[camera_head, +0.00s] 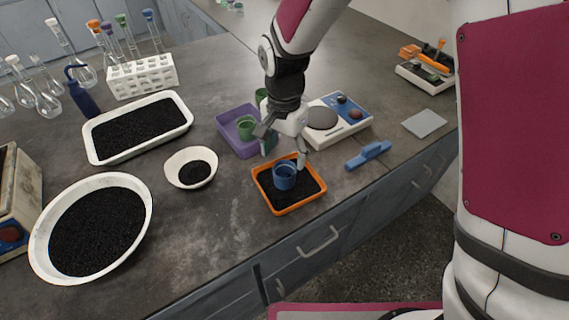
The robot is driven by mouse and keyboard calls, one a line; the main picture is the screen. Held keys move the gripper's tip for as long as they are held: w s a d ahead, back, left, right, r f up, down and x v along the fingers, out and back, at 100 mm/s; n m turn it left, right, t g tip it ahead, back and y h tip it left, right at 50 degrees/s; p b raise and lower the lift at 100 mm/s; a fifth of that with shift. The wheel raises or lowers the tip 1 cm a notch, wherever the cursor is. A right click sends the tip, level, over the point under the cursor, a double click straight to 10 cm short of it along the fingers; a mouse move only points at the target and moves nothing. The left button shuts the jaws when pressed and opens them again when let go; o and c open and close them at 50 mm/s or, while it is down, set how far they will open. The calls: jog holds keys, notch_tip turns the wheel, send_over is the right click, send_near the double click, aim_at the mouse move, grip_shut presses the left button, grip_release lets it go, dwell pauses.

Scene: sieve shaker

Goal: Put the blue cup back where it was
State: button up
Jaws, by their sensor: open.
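The blue cup (285,176) stands upright in the orange tray (314,198), on the black grains in it. My gripper (284,158) is open just above and behind the cup, pointing down, with its fingers apart. I cannot tell whether a finger touches the cup's rim. The purple tray (229,133) lies behind and to the left, with a green cup (246,128) in it. Another green cup (261,96) shows behind my gripper, partly hidden by it.
A white scale (347,130) stands to the right, with a blue brush-like tool (368,155) in front. A white bowl (191,183), a larger round pan (148,213) and a white tray (91,152) hold black grains at left. Glass flasks stand behind.

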jog(key=s+d+r+n+t, duration=0.1)
jog(key=s+d+r+n, duration=0.1)
jog(key=s+d+r, duration=0.5)
jog(key=s+d+r+n+t, duration=0.1)
jog(key=d+r, duration=0.4)
jog(key=r, duration=0.6)
jog(key=s+d+r+n, duration=0.1)
jog(key=s+d+n, duration=0.1)
jog(key=s+d, duration=0.2)
jog(key=s+d+r+n+t, duration=0.1)
jog(key=s+d, duration=0.3)
jog(key=s, duration=0.6)
jog(key=shift+s+d+n+t, duration=0.15)
jog(key=shift+n+t, duration=0.15)
jog(key=shift+n, duration=0.1)
jog(key=shift+r, duration=0.2)
jog(key=shift+s+r+t+p, duration=0.1)
jog(key=shift+r+t+p, duration=0.2)
jog(key=shift+r+p, duration=0.9)
